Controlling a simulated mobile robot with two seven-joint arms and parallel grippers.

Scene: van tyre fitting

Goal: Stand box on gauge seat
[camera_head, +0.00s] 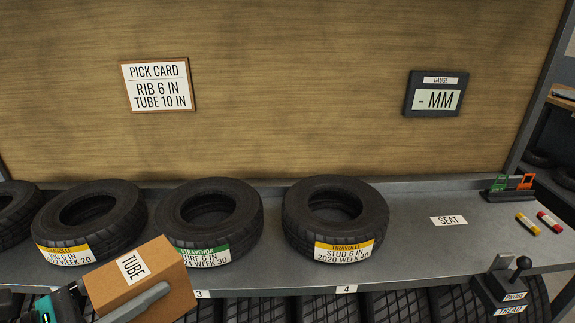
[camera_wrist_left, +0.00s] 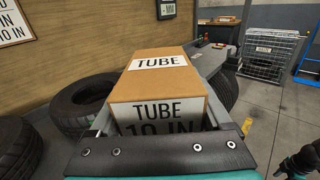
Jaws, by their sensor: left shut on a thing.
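My left gripper (camera_head: 115,300) is shut on a brown cardboard box (camera_head: 165,268) labelled TUBE. It holds the box at the front left of the shelf, tilted in the head view. In the left wrist view the box (camera_wrist_left: 160,85) fills the middle between the fingers, and its near face reads TUBE 10 IN. The gauge seat is marked by a white SEAT label (camera_head: 449,220) on the shelf at the right, well apart from the box, with nothing on it. The gauge display (camera_head: 436,94) reads "- MM". A dark and teal part at the lower right of the wrist view may be my right gripper (camera_wrist_left: 303,162).
Several tyres stand along the shelf, including the STUD 6 IN tyre (camera_head: 335,215) between box and seat. A lever unit (camera_head: 503,287), red and yellow cylinders (camera_head: 549,221) and a green-orange tool (camera_head: 508,186) surround the seat. The pick card (camera_head: 158,86) reads RIB 6 IN, TUBE 10 IN.

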